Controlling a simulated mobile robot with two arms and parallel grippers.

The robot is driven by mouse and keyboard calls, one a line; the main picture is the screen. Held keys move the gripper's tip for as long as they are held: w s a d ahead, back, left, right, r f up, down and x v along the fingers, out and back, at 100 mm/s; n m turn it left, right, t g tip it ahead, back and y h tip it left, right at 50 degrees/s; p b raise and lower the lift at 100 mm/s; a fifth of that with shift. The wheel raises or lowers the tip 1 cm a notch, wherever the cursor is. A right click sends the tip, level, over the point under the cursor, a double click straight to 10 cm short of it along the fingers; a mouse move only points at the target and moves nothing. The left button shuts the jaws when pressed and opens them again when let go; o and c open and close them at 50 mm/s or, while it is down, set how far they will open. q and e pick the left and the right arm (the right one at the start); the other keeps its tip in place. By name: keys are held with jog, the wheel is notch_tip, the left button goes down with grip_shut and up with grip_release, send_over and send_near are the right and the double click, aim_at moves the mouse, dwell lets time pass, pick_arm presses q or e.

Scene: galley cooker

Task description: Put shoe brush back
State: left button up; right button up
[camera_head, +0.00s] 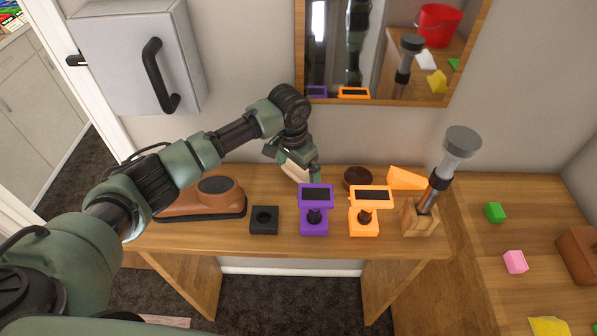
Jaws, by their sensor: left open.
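My left gripper (297,177) reaches down over the back of the wooden table (210,240), fingers open. A pale beige piece (294,170) shows at its fingers, partly hidden by them. It may be the shoe brush, but I cannot tell, nor whether it is part of the gripper. A brown shoe-like object (187,199) with a black sole and dark oval top rests at the table's left. A round dark brown tin (357,178) sits right of the gripper. My right gripper is not in view.
A black block with a hole (264,219), a purple stand (314,222) and an orange stand (363,222) line the front. A wooden holder (418,218) bears a tilted grey-headed tool (446,168). An orange wedge (404,178) lies behind. A mirror (370,60) and grey cabinet (120,60) hang above.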

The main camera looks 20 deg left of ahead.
aim_at(295, 175)
pick_arm(q)
notch_tip(295, 175, up, 12)
jog(key=s+b, duration=0.1)
jog(key=shift+a, duration=0.35)
jog(key=shift+f, duration=0.1)
